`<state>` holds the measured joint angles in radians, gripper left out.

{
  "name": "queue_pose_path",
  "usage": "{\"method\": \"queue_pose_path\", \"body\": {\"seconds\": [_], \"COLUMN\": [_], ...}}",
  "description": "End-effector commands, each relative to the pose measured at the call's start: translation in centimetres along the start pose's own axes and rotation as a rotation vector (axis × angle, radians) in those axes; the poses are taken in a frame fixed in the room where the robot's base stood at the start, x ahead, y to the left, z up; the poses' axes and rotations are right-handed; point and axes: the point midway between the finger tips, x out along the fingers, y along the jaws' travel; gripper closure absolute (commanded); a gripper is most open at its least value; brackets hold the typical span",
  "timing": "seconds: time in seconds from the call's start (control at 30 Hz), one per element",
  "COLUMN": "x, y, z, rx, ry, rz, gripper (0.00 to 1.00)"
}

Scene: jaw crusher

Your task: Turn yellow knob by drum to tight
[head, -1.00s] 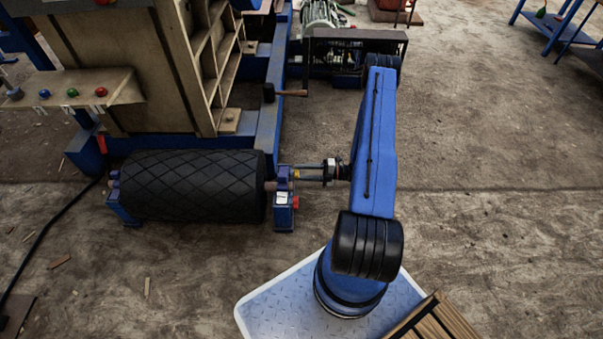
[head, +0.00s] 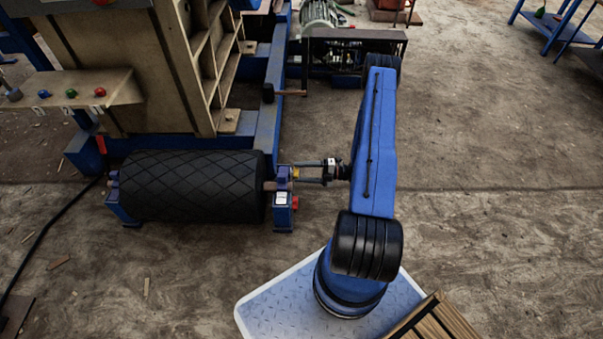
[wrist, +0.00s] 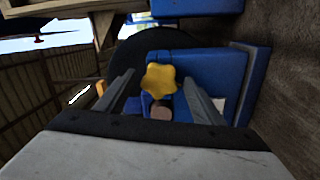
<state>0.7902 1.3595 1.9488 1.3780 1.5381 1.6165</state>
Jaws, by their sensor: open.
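The yellow knob (wrist: 160,79) is star-shaped and sits on the blue bearing block (wrist: 190,68) at the drum's right end. In the head view only a small yellow bit of the knob (head: 295,173) shows beside the block. The black drum (head: 190,187) has a diamond-patterned cover. My gripper (head: 304,174) reaches in from the right, its fingers pointing at the block. In the wrist view my gripper (wrist: 159,88) is open, one finger on each side of the knob, with gaps visible. How deep the knob lies between the fingers I cannot tell.
A red button (head: 295,202) sits on the block just below my gripper. A round shaft end (wrist: 161,110) shows under the knob. A crank handle (head: 290,93) sticks out from the blue frame (head: 270,125) above.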

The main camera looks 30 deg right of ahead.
Motion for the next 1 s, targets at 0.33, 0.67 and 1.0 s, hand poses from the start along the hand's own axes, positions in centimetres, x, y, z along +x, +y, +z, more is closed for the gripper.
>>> {"method": "queue_pose_path", "body": {"seconds": [0.33,0.67,1.0], "x": [-4.5,-10.8,-16.2], "y": [0.0,0.0,0.0], "z": [0.1,0.1,0.1], "rx": [0.000,-0.002,-0.001], "ry": [-0.004,-0.004,-0.003], "rz": [0.001,0.000,0.001], "gripper": [0.38,0.38,0.38]}}
